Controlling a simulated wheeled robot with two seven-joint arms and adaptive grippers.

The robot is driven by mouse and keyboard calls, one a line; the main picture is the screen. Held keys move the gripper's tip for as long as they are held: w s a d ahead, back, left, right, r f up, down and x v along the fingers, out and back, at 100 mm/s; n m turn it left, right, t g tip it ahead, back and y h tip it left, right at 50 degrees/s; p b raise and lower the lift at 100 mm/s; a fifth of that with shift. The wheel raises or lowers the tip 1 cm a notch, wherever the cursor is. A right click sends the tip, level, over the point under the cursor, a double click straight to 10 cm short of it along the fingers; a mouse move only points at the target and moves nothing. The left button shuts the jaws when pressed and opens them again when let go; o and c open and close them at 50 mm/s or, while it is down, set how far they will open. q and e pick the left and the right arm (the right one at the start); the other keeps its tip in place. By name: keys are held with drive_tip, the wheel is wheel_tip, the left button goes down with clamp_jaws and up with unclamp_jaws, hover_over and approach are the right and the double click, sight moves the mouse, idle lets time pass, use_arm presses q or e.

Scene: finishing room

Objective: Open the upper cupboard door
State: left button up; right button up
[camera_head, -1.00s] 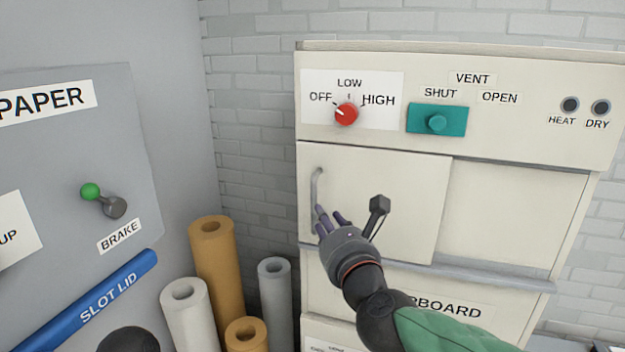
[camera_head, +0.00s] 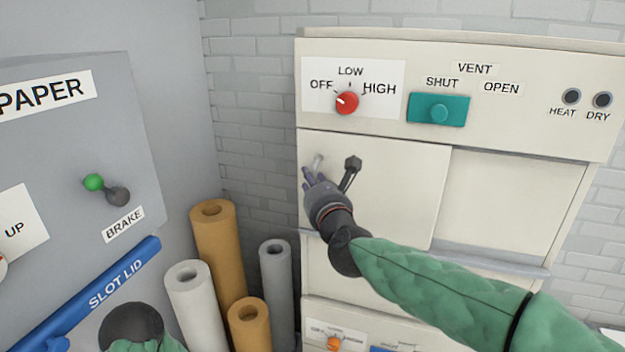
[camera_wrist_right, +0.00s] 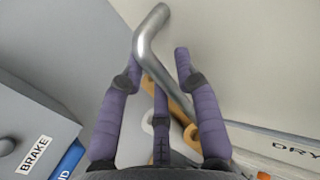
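The upper cupboard door (camera_head: 400,195) is a cream panel on the left of the cabinet front and looks shut. Its metal handle (camera_head: 318,160) is at the door's left edge, mostly hidden by my right gripper (camera_head: 313,177). In the right wrist view the bent handle (camera_wrist_right: 150,40) runs between the spread purple fingers of my right gripper (camera_wrist_right: 160,75) and passes behind the right-hand finger. The fingers are not closed on it; I cannot tell whether they touch it.
Above the door are a red knob (camera_head: 347,102) and a teal vent slider (camera_head: 438,110). Paper rolls (camera_head: 215,245) stand left of the cabinet. A grey machine with a green-tipped brake lever (camera_head: 105,188) and blue slot lid (camera_head: 105,285) is further left.

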clamp_jaws()
drive_tip(key=shift+d, duration=0.1)
